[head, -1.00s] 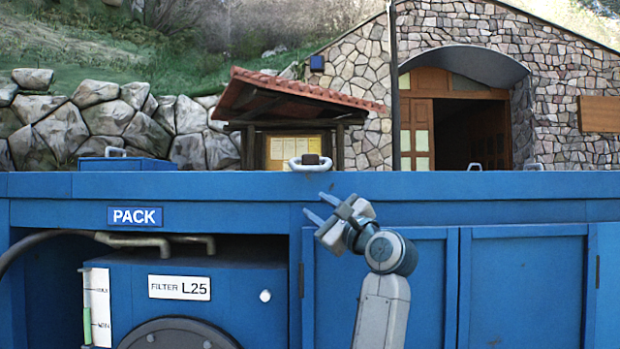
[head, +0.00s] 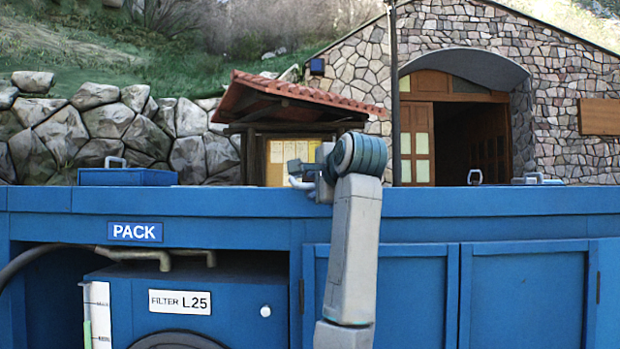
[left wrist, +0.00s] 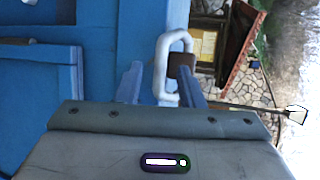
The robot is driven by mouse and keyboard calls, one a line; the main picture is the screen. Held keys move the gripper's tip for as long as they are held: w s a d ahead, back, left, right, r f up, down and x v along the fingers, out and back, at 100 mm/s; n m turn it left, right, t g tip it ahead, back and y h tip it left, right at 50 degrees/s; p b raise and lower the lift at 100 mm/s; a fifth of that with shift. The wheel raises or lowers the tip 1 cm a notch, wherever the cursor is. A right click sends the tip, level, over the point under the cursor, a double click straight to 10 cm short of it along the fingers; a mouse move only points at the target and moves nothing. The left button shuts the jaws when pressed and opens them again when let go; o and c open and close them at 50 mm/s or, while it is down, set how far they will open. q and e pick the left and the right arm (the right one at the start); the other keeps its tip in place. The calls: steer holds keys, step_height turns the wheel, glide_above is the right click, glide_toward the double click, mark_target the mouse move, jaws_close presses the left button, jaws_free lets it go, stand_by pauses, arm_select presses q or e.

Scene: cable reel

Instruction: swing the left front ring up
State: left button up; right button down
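A white ring (head: 298,184) with a dark brown block is at the front edge of the blue bench top, mostly hidden behind my left gripper (head: 308,172) in the head view. The left wrist view shows the white ring (left wrist: 160,72) and its brown block (left wrist: 182,66) more fully. There my left gripper (left wrist: 158,76) has its two fingers apart, with the ring's near bar between them in the picture. I cannot tell whether a finger touches it. My right gripper is in neither view.
The blue bench (head: 480,203) spans the front, with a PACK label (head: 135,232) and a filter box (head: 235,320) in an open bay. Behind its front edge are a blue lid with a handle (head: 125,177) at left and more handles (head: 474,177) at right.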

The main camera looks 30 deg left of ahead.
mark_target(312, 186)
arm_select(q)
steer(key=shift+p+x, duration=0.4)
steer(key=shift+x, duration=0.75)
steer(key=shift+w+a, duration=0.25)
steer(key=shift+a, duration=0.1)
jaws_close()
